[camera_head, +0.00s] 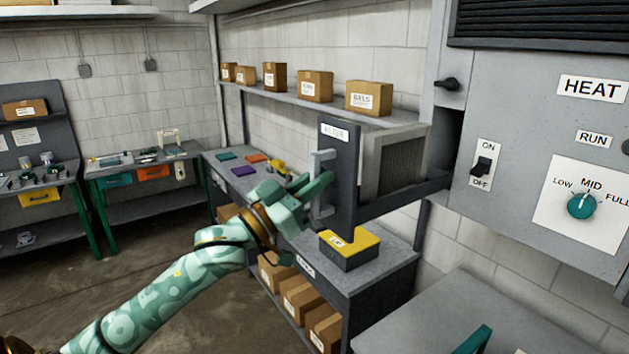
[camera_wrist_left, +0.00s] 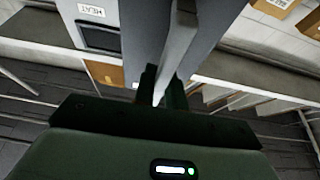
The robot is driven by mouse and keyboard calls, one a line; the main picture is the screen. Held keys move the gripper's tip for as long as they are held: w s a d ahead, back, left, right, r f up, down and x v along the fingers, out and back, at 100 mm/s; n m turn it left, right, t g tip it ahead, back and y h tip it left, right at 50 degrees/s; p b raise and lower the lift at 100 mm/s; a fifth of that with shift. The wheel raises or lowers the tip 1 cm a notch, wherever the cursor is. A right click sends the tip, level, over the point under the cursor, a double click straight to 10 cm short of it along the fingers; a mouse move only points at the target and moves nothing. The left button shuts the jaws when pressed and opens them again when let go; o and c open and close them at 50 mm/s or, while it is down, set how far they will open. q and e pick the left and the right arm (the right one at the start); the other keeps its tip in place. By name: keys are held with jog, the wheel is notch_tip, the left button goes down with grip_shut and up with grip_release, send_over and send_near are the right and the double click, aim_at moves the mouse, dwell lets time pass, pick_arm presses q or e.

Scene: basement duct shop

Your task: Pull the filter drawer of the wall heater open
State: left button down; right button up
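The filter drawer stands well out of the grey wall heater (camera_head: 510,150). Its dark front panel (camera_head: 343,165) bears a white label, and the pleated filter (camera_head: 402,160) shows behind it, above a dark rail. A pale grey upright handle (camera_head: 322,185) is on the panel. My left gripper (camera_head: 318,188) is at this handle. In the left wrist view the handle bar (camera_wrist_left: 184,40) runs down between the left gripper's fingers (camera_wrist_left: 166,90), which close around it.
A yellow-topped box (camera_head: 350,244) sits on the grey bench (camera_head: 385,270) below the drawer. Cardboard boxes stand on the wall shelf (camera_head: 290,98) behind. Another grey surface (camera_head: 440,315) is at bottom right. Floor (camera_head: 200,325) is open around my left arm.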

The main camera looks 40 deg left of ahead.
pick_arm(q)
jog(key=c, duration=1.4)
grip_release()
jog(key=shift+c, duration=0.2)
jog(key=shift+s+a+f, duration=0.15)
jog(key=shift+s+f, duration=0.1)
jog(key=b+v, duration=0.6)
jog(key=v, duration=0.9)
jog(key=shift+s, duration=0.25)
jog(key=shift+a+f, duration=0.1)
jog(key=shift+f, duration=0.05)
